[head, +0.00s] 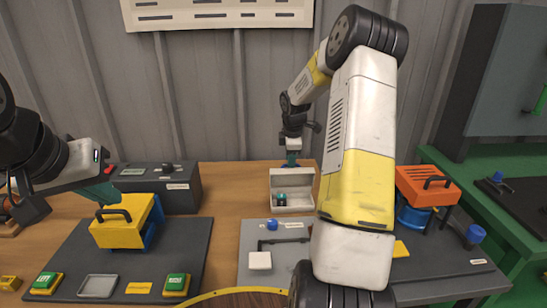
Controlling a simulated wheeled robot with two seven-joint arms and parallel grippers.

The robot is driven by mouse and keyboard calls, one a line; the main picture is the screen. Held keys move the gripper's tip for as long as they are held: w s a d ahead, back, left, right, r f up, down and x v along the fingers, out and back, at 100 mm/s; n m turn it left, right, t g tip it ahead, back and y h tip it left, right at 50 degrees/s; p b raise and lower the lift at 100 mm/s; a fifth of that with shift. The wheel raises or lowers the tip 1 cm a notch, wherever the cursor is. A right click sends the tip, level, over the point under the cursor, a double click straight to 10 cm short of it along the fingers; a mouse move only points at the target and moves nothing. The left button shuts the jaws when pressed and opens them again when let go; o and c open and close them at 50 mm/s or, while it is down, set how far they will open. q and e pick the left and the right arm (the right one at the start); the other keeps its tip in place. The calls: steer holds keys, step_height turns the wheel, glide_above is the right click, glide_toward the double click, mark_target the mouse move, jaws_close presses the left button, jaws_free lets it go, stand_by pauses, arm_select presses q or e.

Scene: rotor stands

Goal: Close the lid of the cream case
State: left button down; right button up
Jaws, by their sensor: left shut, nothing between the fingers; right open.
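The cream case (293,208) stands open on the wooden table, near the middle of the head view. Its lid (298,177) is raised at the back, and a small teal and dark object (281,198) shows inside. My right gripper (291,161) points down at the top edge of the raised lid; I cannot tell whether it touches. It is open, though its fingers look small from here.
A dark box (180,186) stands behind the yellow block. A grey mat with buttons (130,262) lies at left. A grey board (258,235) lies in front of the case. My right arm hides the area right of the case. An orange-topped device (425,188) stands farther right.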

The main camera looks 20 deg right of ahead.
steer(key=v, duration=0.5)
steer(key=shift+r, duration=0.1)
steer(key=shift+s+r, duration=0.15)
steer(key=shift+r, duration=0.05)
steer(key=shift+s+a+r, duration=0.1)
steer(key=shift+a+r, duration=0.1)
steer(key=shift+r, duration=0.05)
steer(key=s+a+r+m+t, duration=0.2)
steer(key=s+a+r+m, duration=0.4)
steer(key=s+a+r, duration=0.6)
steer(key=s+a+r+m+y, duration=0.1)
steer(key=s+m, duration=0.3)
steer(key=s, duration=0.6)
steer(key=s+a+r+m+t+y, duration=0.1)
steer(key=s+a+m, duration=0.3)
steer(key=s, duration=0.6)
steer(key=shift+a+r+y, duration=0.15)
steer(key=shift+r+y, duration=0.25)
steer(key=shift+r, duration=0.1)
